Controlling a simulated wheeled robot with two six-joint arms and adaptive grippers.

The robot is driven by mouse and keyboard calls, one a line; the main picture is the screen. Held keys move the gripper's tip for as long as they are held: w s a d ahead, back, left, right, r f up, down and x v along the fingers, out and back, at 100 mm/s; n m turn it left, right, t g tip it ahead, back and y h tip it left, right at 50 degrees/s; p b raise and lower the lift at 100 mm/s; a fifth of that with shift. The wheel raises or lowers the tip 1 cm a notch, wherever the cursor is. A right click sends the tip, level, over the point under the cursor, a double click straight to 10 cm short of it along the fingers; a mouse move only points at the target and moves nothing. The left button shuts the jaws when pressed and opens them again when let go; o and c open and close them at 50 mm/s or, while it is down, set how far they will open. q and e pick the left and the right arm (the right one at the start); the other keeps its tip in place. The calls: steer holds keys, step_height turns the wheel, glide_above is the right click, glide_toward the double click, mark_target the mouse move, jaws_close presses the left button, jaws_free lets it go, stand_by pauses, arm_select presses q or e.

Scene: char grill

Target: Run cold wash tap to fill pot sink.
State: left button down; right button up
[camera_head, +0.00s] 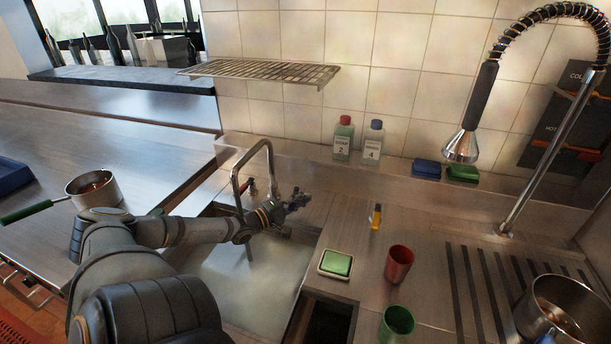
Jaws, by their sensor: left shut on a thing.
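The pot sink (225,285) is the basin in the middle, with a pale, smooth surface inside; I cannot tell how deep any water is. A curved metal tap spout (238,182) arches over its back edge. A small red tap part (252,187) shows beside the spout. My left gripper (297,201) reaches over the sink to just right of the spout. It is shut on what appears to be the cold tap handle, which its fingers mostly hide. No clear water stream shows. My right gripper is out of view.
A green sponge in a dish (336,263), a red cup (398,263) and a green cup (397,322) stand right of the sink. Soap bottles (343,138) stand behind. A spray hose (480,100) hangs at right. Pots stand at left (93,188) and right (560,308).

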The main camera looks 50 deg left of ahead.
arm_select(q)
steer(key=h, duration=0.1)
steer(key=m+h+b, duration=0.1)
steer(key=shift+s+a+f+m+g+h, duration=0.15)
steer(key=shift+s+a+m+g+h, duration=0.05)
steer(key=shift+s+m+g+h, duration=0.15)
steer(key=shift+s+m+h, duration=0.15)
steer(key=shift+m+h, duration=0.2)
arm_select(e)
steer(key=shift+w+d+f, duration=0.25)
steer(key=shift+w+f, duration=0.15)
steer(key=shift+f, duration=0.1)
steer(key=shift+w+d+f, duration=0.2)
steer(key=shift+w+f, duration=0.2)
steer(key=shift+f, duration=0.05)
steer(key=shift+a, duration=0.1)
arm_select(q)
steer(key=c, duration=1.8)
jaws_free()
steer(key=shift+c, duration=0.2)
steer(key=o, duration=0.5)
steer(key=shift+a, duration=0.15)
steer(key=shift+c, duration=0.2)
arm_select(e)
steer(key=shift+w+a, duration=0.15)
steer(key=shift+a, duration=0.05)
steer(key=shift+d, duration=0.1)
